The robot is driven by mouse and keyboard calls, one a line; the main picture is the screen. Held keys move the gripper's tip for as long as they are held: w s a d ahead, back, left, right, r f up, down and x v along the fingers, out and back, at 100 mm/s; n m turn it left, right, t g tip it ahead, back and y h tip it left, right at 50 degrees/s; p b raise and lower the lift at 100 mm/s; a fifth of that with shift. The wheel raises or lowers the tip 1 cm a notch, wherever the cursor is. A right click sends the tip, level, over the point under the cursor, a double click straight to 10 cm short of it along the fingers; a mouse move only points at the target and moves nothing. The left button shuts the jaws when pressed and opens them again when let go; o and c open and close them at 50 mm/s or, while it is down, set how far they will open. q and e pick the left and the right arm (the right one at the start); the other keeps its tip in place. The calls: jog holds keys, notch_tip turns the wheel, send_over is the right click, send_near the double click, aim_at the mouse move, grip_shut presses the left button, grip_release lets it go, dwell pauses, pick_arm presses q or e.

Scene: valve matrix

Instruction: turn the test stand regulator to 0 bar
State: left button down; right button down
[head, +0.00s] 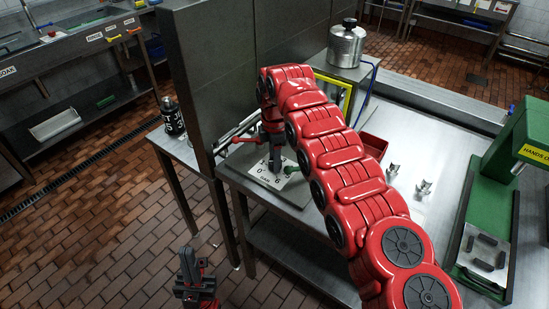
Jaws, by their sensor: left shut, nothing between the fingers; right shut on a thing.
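The test stand regulator's pale scale plate (268,181) lies on the steel bench, with a "0", a "6" and "BAR" on it. My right gripper (275,161) points down over the plate and is shut on the regulator knob, which the fingers mostly hide. I cannot tell which number the knob points to. My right arm crosses the middle of the head view and covers part of the bench behind. My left gripper (187,262) is shut and empty, low in front of the bench, pointing up and well apart from the regulator.
A grey upright panel (215,60) stands left of the regulator. Small metal fittings (423,187) and a red bin (373,146) lie to the right on the bench. A green press (515,160) stands at far right, a steel canister (345,45) at the back.

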jog(key=shift+w+r+n, duration=0.1)
jog(key=shift+n, duration=0.8)
jog(key=shift+d, duration=0.1)
jog(key=c, duration=0.6)
grip_release()
jog(key=shift+r, duration=0.1)
jog(key=shift+r, duration=0.35)
jog(key=r+p, duration=0.1)
jog(key=r, duration=0.4)
jog(key=shift+a+r, duration=0.15)
jog(key=shift+a, duration=0.05)
jog(key=r+p, duration=1.1)
jog(key=shift+d+r, duration=0.1)
jog(key=shift+d, duration=0.1)
